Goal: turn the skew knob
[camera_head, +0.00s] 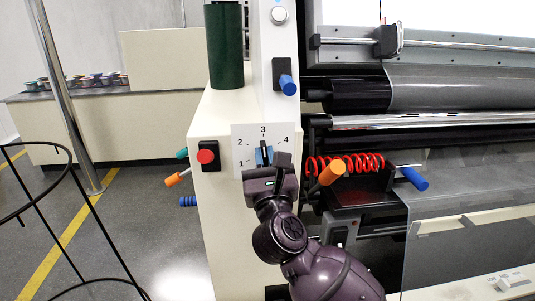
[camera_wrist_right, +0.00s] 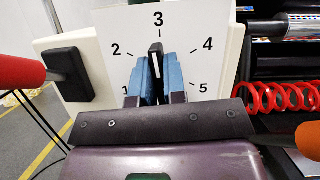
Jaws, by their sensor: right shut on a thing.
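The skew knob (camera_wrist_right: 156,60) is a black knob with a white pointer line on a white dial plate (camera_head: 240,135) numbered 1 to 5. Its pointer stands at about 3. My right gripper (camera_head: 264,157) is at the dial, its blue fingers shut on the knob from both sides. The right wrist view shows the two blue fingertips (camera_wrist_right: 159,75) against the knob, with the knob's tip showing above them. The lower part of the knob is hidden between the fingers. My left gripper is not in view.
Orange (camera_head: 333,172) and blue (camera_head: 414,179) handles and a red coil (camera_head: 345,163) stick out close on the right. A black wire stand (camera_head: 60,200) is at far left.

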